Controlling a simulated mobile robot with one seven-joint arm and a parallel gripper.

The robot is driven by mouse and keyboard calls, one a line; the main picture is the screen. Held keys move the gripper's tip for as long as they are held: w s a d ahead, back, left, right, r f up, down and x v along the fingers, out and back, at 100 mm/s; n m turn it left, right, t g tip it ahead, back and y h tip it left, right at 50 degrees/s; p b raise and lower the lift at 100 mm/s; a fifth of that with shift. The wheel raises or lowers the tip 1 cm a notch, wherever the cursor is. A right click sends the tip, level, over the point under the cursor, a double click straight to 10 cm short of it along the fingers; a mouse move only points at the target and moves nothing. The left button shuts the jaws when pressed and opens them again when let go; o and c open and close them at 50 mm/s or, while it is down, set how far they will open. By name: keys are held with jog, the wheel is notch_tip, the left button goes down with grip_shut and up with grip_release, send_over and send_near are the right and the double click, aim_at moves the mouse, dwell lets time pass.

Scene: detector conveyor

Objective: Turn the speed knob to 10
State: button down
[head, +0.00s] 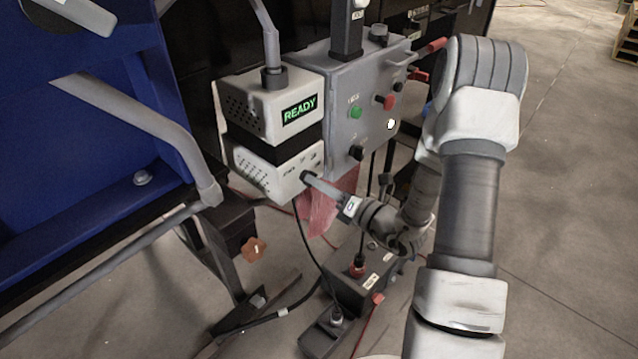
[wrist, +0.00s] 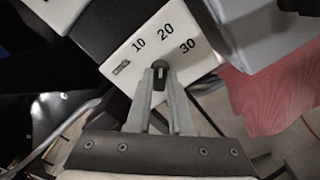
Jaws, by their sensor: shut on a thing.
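The speed knob (wrist: 160,75) is a small dark knob on the white face of the control box, below the printed numbers 10, 20 and 30 in the wrist view. My gripper (wrist: 161,80) is shut on the knob, one finger on each side. The knob's slim upright shape seems to point up, roughly toward the 20, but its pointer is too small to be sure. In the head view my gripper (head: 308,179) reaches the right end of the lower white control box (head: 265,178), and its fingers largely hide the knob.
Above is a white unit with a green READY display (head: 299,110). To its right stands a grey panel (head: 345,95) with a green button (head: 355,112), a red button (head: 386,102) and dark knobs. A translucent red sheet (wrist: 275,90) hangs beside the box. Cables hang below.

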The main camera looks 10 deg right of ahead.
jog(key=shift+n, duration=0.4)
jog(key=shift+s+f+n+b, duration=0.1)
jog(key=shift+n+b, duration=1.45)
jog(key=shift+n, duration=2.45)
jog(key=c, duration=0.8)
grip_release()
jog(key=p+v, duration=0.3)
jog(key=v, duration=1.4)
jog(key=shift+s, duration=0.2)
jog(key=shift+d, duration=0.1)
